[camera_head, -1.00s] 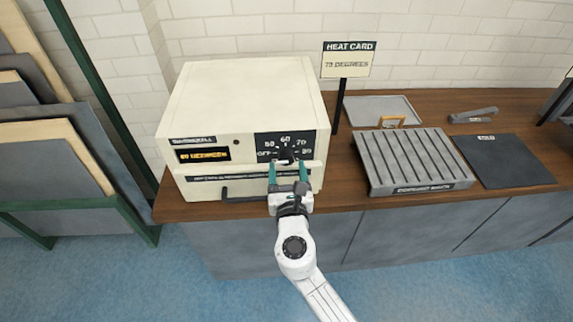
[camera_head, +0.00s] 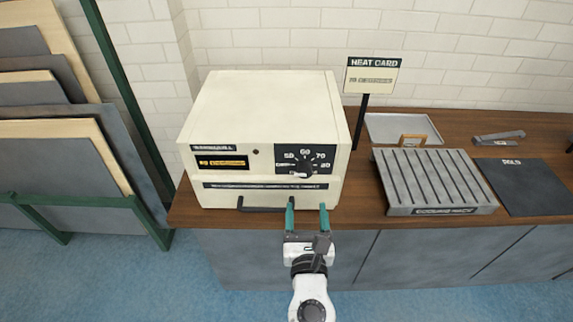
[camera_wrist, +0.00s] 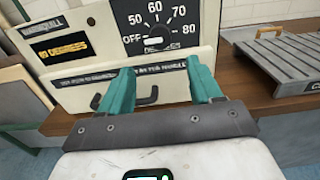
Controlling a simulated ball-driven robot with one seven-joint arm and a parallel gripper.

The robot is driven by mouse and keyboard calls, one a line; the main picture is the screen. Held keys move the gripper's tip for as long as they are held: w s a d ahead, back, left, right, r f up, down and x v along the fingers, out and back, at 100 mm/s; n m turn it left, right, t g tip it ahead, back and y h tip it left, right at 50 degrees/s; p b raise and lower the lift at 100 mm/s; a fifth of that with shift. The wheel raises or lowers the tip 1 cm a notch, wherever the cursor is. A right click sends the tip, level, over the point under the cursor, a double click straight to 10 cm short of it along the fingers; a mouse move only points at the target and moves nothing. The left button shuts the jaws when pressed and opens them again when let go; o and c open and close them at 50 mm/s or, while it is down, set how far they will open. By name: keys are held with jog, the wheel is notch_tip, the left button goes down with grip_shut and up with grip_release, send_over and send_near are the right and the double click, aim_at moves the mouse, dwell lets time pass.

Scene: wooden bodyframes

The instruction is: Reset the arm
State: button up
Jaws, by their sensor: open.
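My gripper (camera_head: 307,208) is open and empty in front of the counter edge, below the cream heater box (camera_head: 262,110). Its two teal fingers point toward the box, apart from its dark dial knob (camera_head: 304,169). In the wrist view, my gripper (camera_wrist: 160,75) shows its spread fingers in front of the box's lower front, with nothing between them. The dial scale (camera_wrist: 157,20) runs from OFF to 80. The knob's exact setting is too small to read. My forearm is mostly below the head view's edge.
A dark handle (camera_head: 262,208) sticks out from the box's lower front. A heat card sign (camera_head: 372,77) stands to its right. A slotted grey rack (camera_head: 435,180), tray (camera_head: 400,130) and dark mat (camera_head: 525,187) lie farther right. Boards lean at left. The floor in front is clear.

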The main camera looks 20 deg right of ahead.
jog(key=s+d+f+m+g+h, duration=0.1)
jog(key=s+d+f+m+g, duration=0.4)
jog(key=d+m, duration=0.4)
jog(key=s+d+f+m+g+h, duration=0.2)
jog(key=s+d+m+g, duration=0.45)
jog(key=m, duration=0.55)
jog(key=s+a+f+m+g+y, duration=0.2)
jog(key=s+f+m+y, duration=0.1)
jog(key=s+m, duration=0.3)
jog(key=s+a+f+m+g+y, duration=0.2)
jog(key=s+m+y, duration=0.3)
jog(key=s, duration=0.5)
jog(key=shift+f+m+g, duration=0.35)
jog(key=shift+f+m, duration=0.25)
jog(key=shift+f, duration=0.1)
jog(key=shift+s+a, duration=0.1)
